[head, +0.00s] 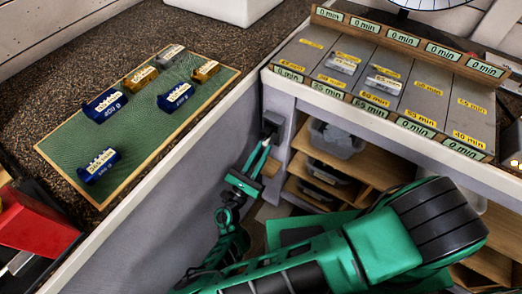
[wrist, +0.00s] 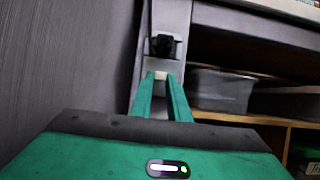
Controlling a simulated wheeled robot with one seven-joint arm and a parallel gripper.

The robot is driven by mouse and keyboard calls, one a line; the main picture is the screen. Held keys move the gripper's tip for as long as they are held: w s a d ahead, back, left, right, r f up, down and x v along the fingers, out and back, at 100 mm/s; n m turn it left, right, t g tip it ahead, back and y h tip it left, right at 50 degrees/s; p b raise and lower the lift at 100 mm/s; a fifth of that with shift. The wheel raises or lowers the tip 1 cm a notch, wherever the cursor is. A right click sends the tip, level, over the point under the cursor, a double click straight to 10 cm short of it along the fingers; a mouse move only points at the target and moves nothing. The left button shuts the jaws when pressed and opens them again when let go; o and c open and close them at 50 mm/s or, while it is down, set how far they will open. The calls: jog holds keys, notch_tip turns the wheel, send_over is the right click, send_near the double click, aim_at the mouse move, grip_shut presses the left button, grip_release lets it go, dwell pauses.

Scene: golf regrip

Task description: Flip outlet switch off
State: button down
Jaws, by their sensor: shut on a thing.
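A grey outlet plate (wrist: 178,50) with a black socket (wrist: 163,45) is on the narrow grey post. In the head view the dark outlet (head: 270,128) shows at the corner where the two counters meet. My gripper (wrist: 160,77) points at the plate, its green fingers drawn together at the tips on a small pale piece just below the socket. I cannot tell if this piece is the outlet's switch, and its position is hidden by the fingertips. In the head view my gripper (head: 264,143) reaches up to the outlet from below.
Wooden shelves (head: 345,152) and a clear bin (head: 336,138) lie right of the post, with a counter edge above. A grey wall panel (wrist: 75,60) is on the left. A green mat (head: 140,120) with several small labelled blocks and a sorting board (head: 430,85) are on the counters.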

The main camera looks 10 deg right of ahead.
jog(key=shift+a+f, duration=0.1)
jog(key=shift+a, duration=0.05)
jog(key=c, duration=1.7)
grip_release()
jog(key=shift+r, duration=0.2)
